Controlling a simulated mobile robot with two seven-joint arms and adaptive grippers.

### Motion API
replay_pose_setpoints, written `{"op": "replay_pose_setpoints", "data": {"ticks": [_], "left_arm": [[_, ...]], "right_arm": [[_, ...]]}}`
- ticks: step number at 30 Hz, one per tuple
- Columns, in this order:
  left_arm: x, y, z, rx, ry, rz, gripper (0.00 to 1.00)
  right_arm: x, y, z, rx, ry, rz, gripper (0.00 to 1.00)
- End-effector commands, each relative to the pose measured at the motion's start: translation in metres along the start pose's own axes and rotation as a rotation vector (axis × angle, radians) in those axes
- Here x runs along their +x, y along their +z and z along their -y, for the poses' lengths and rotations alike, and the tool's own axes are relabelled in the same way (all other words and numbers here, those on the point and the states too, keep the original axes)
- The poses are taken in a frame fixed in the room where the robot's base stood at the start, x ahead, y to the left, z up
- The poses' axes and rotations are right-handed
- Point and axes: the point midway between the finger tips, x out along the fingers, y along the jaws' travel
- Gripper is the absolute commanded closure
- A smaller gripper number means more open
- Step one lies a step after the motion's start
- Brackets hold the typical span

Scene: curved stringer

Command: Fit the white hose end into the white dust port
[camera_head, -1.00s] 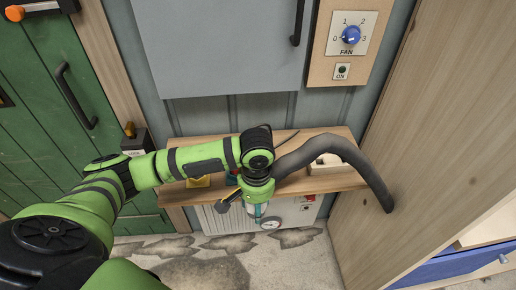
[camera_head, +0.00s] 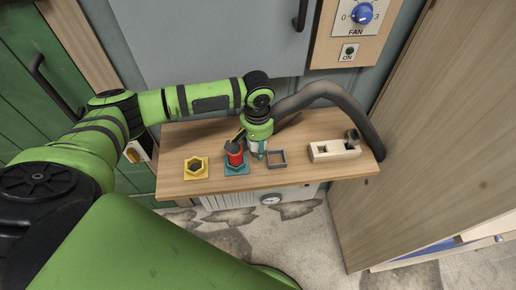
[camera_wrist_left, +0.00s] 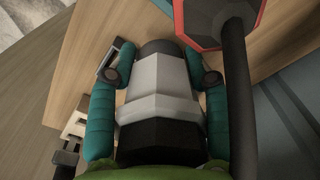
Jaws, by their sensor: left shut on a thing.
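My left gripper (camera_head: 258,154) has teal fingers and points down over the front part of the wooden bench. In the left wrist view it (camera_wrist_left: 160,88) is shut on the white hose end (camera_wrist_left: 158,85), with one finger on each side. The hose end has a faceted white collar and a dark grey tip. The dark hose (camera_head: 345,100) arcs from behind the gripper to the right. I cannot make out a white dust port for certain. My right gripper is not in view.
A wooden panel (camera_head: 430,150) stands at the right.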

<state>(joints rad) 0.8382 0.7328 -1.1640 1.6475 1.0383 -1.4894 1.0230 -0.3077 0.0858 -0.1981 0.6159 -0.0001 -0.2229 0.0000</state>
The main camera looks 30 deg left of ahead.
Motion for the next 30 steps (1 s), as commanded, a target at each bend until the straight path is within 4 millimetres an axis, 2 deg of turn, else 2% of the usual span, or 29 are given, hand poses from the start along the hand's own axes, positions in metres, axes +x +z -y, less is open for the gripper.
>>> {"op": "replay_pose_setpoints", "data": {"ticks": [6, 18, 19, 20, 21, 30], "left_arm": [[0.029, 0.001, 0.000, 0.000, -0.003, 0.003, 0.87], [0.036, 0.001, 0.001, 0.000, -0.002, 0.002, 0.87], [0.036, 0.001, 0.001, 0.000, -0.002, 0.002, 0.41], [0.036, 0.001, 0.001, 0.000, -0.002, 0.001, 0.29], [0.036, 0.001, 0.001, 0.001, -0.002, 0.002, 0.26], [0.035, 0.001, 0.001, 0.001, -0.002, 0.001, 0.26]], "right_arm": [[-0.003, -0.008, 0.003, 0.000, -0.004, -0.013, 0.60], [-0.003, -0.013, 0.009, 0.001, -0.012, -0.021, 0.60], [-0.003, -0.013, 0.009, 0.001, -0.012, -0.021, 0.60], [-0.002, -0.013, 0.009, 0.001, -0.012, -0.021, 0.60], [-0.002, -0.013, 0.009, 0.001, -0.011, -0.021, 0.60], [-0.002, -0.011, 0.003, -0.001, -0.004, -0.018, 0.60]]}}
